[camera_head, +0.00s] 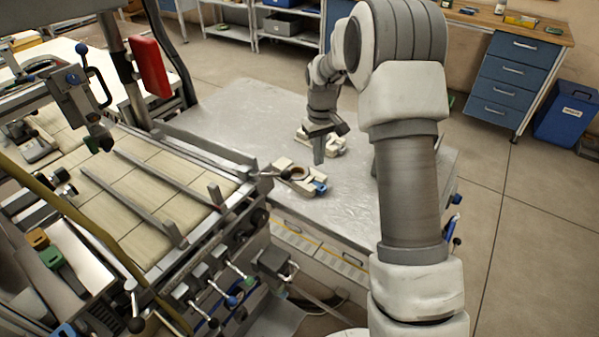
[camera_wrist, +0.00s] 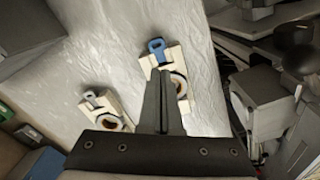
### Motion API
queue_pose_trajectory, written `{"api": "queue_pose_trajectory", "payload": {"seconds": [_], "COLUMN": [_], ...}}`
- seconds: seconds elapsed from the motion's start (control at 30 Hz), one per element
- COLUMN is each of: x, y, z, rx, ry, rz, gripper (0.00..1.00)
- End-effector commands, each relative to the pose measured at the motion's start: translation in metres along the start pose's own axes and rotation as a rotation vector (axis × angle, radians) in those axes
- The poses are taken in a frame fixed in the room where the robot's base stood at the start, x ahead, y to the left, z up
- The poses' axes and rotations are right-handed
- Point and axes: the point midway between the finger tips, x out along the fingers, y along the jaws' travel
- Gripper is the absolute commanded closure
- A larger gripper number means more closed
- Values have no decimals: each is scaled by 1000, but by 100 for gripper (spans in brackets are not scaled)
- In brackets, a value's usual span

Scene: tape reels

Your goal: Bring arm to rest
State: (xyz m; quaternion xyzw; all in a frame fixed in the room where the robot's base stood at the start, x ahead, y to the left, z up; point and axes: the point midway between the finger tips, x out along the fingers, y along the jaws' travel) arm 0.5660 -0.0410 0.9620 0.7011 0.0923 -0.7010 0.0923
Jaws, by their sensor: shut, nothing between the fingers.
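My arm rises on the right of the head view and bends over the metal table (camera_head: 240,110). A second pale fixture (camera_head: 335,146) lies behind my gripper and is partly hidden. Both fixtures also show in the wrist view, one beside the fingertips (camera_wrist: 182,90) and one at left (camera_wrist: 103,112).
A machine with a tiled bed (camera_head: 150,185) and metal rails stands close on the left. A red box (camera_head: 149,68) hangs on its post. A blue drawer cabinet (camera_head: 508,75) and a blue bin (camera_head: 568,112) stand at the back right. The floor at right is clear.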

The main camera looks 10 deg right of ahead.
Motion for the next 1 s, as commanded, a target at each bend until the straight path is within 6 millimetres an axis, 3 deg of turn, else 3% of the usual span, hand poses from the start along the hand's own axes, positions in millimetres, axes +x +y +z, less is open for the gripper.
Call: {"api": "queue_pose_trajectory", "payload": {"seconds": [0.1,0.63,0.77,1.0], "x": [-10,-16,-44,-118], "y": [0,-1,-7,-28], "z": [0,2,11,54], "rx": [0,2,13,56], "ry": [1,6,34,116], "rz": [0,3,16,47], "gripper": [100,100,100,100]}}
